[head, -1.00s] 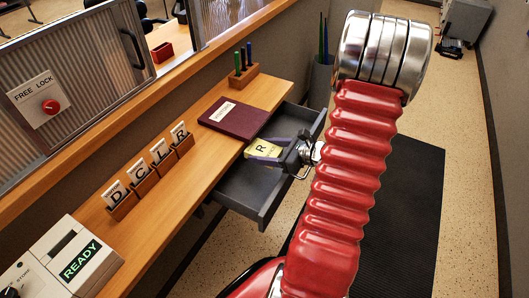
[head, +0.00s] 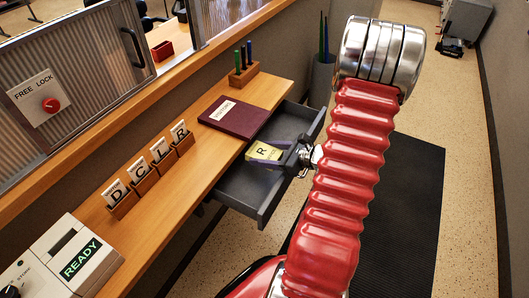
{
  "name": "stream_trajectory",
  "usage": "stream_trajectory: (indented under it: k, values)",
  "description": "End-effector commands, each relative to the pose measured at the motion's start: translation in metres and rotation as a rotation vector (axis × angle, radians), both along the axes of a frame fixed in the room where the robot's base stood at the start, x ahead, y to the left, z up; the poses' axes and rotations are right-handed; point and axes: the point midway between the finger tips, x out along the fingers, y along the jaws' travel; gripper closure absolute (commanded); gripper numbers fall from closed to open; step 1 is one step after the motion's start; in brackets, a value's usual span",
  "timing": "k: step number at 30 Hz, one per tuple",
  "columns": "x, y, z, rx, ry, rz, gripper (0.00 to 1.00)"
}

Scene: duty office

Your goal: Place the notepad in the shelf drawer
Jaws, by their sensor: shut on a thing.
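The notepad (head: 262,152) is small and yellow with a letter R on its top. My gripper (head: 265,154) is shut on it, one finger on each side. The drawer (head: 238,190) is dark grey and stands pulled out from under the wooden shelf. The notepad is over the open drawer, within its outline as seen from the head. I cannot tell whether it touches the drawer floor. My red arm hides part of the floor to the right of the drawer.
A maroon book (head: 235,118) lies on the wooden shelf (head: 190,158) just above the drawer. Card holders (head: 150,178) with letter cards, a pen block (head: 244,74) and a READY machine (head: 75,255) also stand there. A dark bin (head: 320,72) stands behind the drawer.

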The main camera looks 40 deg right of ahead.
Motion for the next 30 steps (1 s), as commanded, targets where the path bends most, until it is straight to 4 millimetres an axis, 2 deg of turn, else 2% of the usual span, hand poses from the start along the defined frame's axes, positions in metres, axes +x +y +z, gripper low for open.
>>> stream_trajectory:
  k: [4,5,12,22,28,30]
  values:
    - [0.0,0.0,-0.001,0.0,0.0,-0.001,0.69]
    - [0.0,0.0,-0.001,0.001,0.0,-0.001,0.4]
    - [0.0,0.0,-0.001,0.001,0.0,-0.001,0.23]
    - [0.0,0.0,0.001,0.0,0.0,-0.001,0.23]
    - [0.0,0.0,0.013,-0.002,-0.001,-0.001,0.23]
    - [-0.009,-0.005,0.015,-0.001,0.0,-0.005,0.23]
